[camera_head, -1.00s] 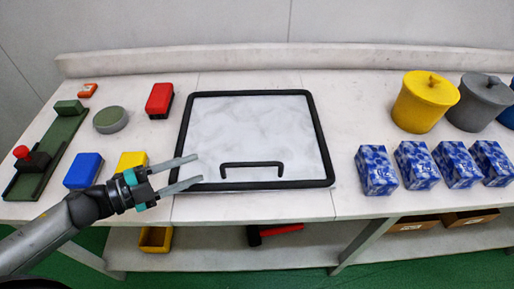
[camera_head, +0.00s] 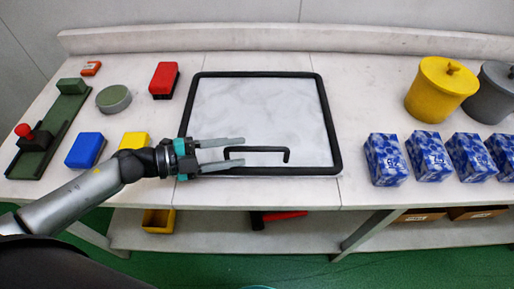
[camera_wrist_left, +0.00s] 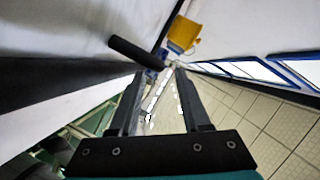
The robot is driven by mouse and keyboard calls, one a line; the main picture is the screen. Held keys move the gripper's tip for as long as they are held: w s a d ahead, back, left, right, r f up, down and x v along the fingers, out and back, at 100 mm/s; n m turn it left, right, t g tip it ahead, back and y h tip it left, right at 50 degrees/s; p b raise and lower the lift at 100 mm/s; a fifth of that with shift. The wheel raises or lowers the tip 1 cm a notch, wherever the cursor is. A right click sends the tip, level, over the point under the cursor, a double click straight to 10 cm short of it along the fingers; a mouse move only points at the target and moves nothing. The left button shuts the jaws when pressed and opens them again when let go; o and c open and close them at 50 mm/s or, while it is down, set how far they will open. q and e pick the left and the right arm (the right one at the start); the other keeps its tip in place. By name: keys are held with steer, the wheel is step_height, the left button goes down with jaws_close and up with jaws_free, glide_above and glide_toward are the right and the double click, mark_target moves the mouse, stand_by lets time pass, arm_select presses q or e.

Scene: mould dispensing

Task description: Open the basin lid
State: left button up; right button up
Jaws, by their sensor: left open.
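The basin lid (camera_head: 262,105) is a pale marbled panel with a thick black frame, lying flat and closed on the bench. Its black bar handle (camera_head: 270,149) stands near the front edge. My left gripper (camera_head: 243,152) is open and empty over the lid's front left part, its fingers overlapping the handle's left end in the head view. In the left wrist view the handle (camera_wrist_left: 136,52) lies just past the tips of the open gripper (camera_wrist_left: 158,72), apart from them as far as I can tell. My right gripper is not in view.
Blue, yellow and red blocks, a round grey-green dish (camera_head: 113,98) and a green fixture (camera_head: 50,130) are on the left. A yellow lidded pot (camera_head: 440,90), a grey pot and several blue patterned boxes (camera_head: 385,160) stand on the right. A yellow bin (camera_head: 158,221) sits on the lower shelf.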

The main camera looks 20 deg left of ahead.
mark_target(248, 150)
arm_select(q)
steer(key=shift+x, duration=2.95)
steer(key=shift+c, duration=0.3)
steer(key=shift+a, duration=0.1)
jaws_close()
